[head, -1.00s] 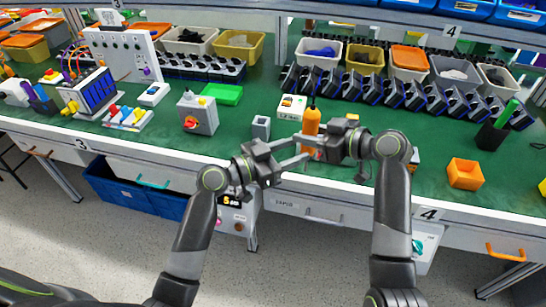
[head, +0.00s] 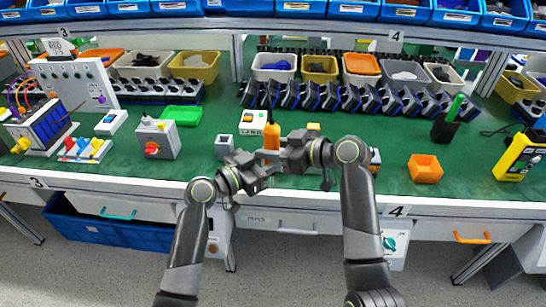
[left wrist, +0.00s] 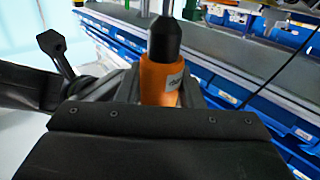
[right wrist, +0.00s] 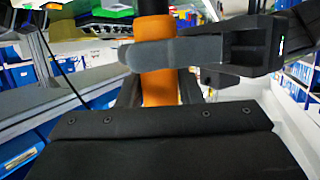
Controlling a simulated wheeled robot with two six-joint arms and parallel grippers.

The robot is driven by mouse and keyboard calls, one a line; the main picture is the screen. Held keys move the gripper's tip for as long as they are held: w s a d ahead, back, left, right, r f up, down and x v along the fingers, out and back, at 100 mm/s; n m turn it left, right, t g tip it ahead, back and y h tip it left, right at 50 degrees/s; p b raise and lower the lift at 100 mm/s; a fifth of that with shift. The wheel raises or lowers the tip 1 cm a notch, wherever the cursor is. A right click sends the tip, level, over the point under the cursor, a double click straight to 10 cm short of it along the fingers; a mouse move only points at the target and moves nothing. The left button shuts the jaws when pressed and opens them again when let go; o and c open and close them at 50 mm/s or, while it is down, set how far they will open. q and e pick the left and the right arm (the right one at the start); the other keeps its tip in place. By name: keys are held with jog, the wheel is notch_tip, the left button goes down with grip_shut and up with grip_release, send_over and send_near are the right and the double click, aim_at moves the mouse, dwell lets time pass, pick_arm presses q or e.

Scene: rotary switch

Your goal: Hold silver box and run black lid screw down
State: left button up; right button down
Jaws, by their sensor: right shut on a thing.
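My right gripper (head: 283,158) is shut on an orange screwdriver handle (head: 272,137), held upright over the front of the bench; its dark top shows in the left wrist view (left wrist: 164,38). My left gripper (head: 262,170) is at the same handle from the left, its fingers apart on either side. One of its fingers crosses in front of the handle in the right wrist view (right wrist: 190,50). A small silver-grey box (head: 224,147) with a dark top stands on the green bench left of the handle. Whether that top is a black lid, and its screw, is too small to tell.
A grey box with a red-and-yellow knob (head: 157,138) stands further left. A white box with a button (head: 252,121) is behind the screwdriver. A row of dark holders (head: 330,97) runs behind.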

pick_arm(q)
jog(key=shift+s+d+r, duration=0.15)
jog(key=shift+d, duration=0.05)
grip_shut()
pick_arm(e)
jog(key=c, duration=1.5)
grip_release()
jog(key=shift+w+r, duration=0.15)
jog(key=shift+r, duration=0.05)
jog(key=o, duration=0.6)
jog(key=shift+f, duration=0.1)
